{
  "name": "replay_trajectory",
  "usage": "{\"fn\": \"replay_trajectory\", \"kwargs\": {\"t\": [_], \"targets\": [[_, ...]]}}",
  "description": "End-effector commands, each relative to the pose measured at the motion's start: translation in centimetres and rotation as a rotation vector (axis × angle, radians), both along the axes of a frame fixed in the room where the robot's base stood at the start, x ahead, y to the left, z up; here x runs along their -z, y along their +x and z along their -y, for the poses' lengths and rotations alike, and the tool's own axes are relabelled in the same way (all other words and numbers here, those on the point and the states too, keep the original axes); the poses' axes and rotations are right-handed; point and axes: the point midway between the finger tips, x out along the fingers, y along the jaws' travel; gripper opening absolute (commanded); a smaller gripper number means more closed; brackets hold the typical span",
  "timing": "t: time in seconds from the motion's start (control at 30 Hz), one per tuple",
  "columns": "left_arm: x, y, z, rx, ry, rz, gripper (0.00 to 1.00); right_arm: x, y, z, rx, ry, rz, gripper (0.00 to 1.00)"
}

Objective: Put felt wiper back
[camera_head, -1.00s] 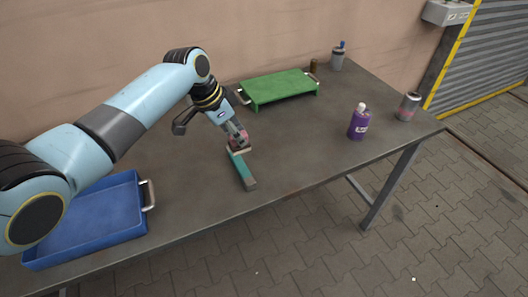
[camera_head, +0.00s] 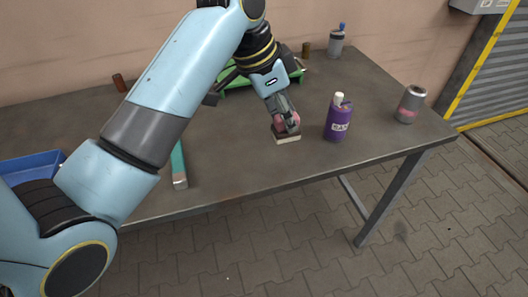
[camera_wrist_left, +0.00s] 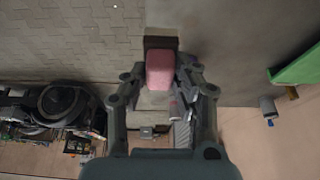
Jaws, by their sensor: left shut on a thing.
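The pale base of the wiper (camera_head: 288,138) shows below the fingers in the head view, close to the tabletop left of the purple bottle. I cannot tell if it touches the table. In the left wrist view my left gripper (camera_wrist_left: 163,88) is shut on the wiper's pink block (camera_wrist_left: 160,68), with a dark part beyond it. My right gripper is not in view.
A teal bar (camera_head: 179,165) lies near the table's front edge. A purple bottle (camera_head: 338,118) and grey can (camera_head: 410,104) stand to the right. A green tray (camera_head: 236,85) is partly behind my arm. A blue tray (camera_head: 32,166) is at left. A blue-topped bottle (camera_head: 336,43) stands behind.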

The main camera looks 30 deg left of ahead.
Motion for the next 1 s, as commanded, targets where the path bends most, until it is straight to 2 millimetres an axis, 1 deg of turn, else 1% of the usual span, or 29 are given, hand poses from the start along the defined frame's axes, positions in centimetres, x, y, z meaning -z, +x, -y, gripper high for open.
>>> {"fn": "replay_trajectory", "kwargs": {"t": [0.03, 0.07, 0.17, 0.27, 0.37, 0.5, 0.63, 0.77, 0.83, 1.0], "targets": [[0.7, -0.2, 0.2, 0.001, -0.001, -0.002, 0.0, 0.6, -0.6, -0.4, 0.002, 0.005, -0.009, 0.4], [0.9, -0.3, 0.2, 0.001, -0.001, -0.002, 0.0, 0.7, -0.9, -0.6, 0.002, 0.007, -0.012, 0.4], [1.6, -0.1, -0.5, 0.001, 0.005, -0.001, 0.0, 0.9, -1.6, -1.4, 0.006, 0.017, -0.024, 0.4], [2.7, 0.3, -2.5, 0.0, 0.007, -0.003, 0.0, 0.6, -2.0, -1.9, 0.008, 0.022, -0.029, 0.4], [4.2, 1.1, -5.0, -0.001, 0.008, -0.003, 0.0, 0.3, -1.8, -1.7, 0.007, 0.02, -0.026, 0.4], [6.1, 2.1, -8.0, 0.001, 0.004, -0.002, 0.0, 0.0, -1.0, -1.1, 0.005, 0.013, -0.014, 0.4], [7.5, 2.8, -10.0, 0.001, 0.002, -0.002, 0.0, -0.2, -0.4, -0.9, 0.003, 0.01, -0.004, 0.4], [8.1, 3.0, -10.8, 0.001, -0.001, 0.0, 0.0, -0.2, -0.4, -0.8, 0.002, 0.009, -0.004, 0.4], [8.8, 3.0, -10.9, 0.002, -0.002, 0.0, 0.0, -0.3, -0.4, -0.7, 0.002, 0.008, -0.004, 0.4], [11.4, 3.0, -10.9, 0.001, -0.001, -0.002, 0.0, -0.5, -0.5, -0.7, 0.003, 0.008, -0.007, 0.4]]}}
